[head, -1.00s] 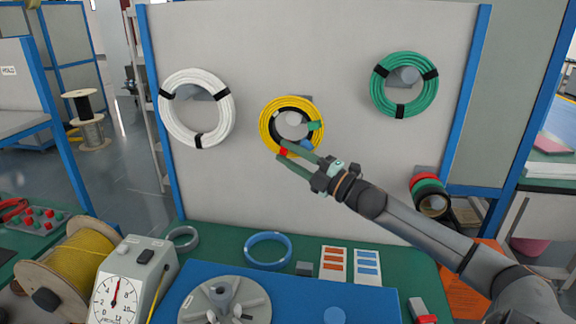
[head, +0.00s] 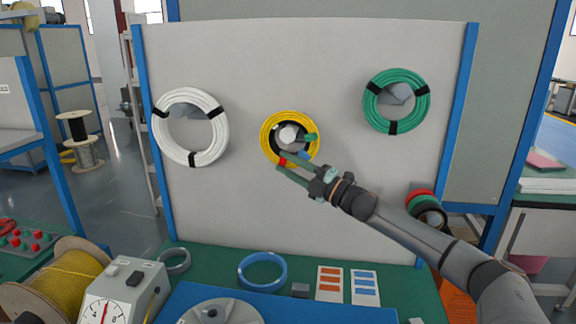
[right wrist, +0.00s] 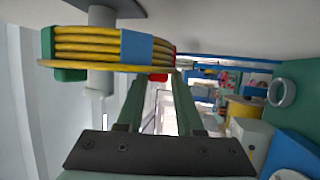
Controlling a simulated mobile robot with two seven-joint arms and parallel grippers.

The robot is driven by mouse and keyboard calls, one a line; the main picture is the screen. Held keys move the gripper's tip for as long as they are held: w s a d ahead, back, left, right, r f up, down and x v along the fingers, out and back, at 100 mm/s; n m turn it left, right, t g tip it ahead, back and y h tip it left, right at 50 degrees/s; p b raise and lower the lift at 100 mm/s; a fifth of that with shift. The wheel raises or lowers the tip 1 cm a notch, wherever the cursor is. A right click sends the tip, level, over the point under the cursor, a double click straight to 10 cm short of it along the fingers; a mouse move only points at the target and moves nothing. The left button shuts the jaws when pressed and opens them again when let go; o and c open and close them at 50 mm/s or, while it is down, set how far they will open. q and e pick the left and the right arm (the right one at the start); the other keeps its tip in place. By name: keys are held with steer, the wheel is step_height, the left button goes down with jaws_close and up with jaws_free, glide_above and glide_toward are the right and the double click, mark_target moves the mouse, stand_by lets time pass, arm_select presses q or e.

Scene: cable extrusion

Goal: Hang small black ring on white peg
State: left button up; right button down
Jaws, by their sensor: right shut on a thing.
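The small ring is a yellow coil (head: 267,150) with a black inner band (head: 273,136) and green, blue and red wraps. It hangs around a light peg (head: 288,133) at the middle of the upright panel. In the right wrist view the coil (right wrist: 85,44) is edge-on, and the white peg (right wrist: 95,103) comes out past it. My right gripper (head: 287,162) reaches up from the lower right to the coil's lower edge and is shut on it near the red wrap. Its fingertips (right wrist: 158,79) touch the coil's edge; the exact contact is partly hidden. My left gripper is out of view.
A white coil (head: 163,134) hangs left on the panel (head: 330,70), and a green coil (head: 419,109) hangs right. The bench below holds a blue ring (head: 262,287), a dial gauge box (head: 148,283) and a yellow spool (head: 62,268). The panel around the middle peg is clear.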

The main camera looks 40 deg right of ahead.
stand_by(0.3)
steer(key=c, duration=0.5)
jaws_free()
steer(key=shift+f, duration=0.1)
steer(key=shift+c, duration=0.2)
steer(key=shift+o, duration=0.4)
steer(key=shift+f, duration=0.1)
steer(key=shift+s+a, duration=0.1)
steer(key=s+a+p, duration=0.4)
steer(key=s+a, duration=0.2)
steer(key=a, duration=0.1)
steer(key=shift+a, duration=0.35)
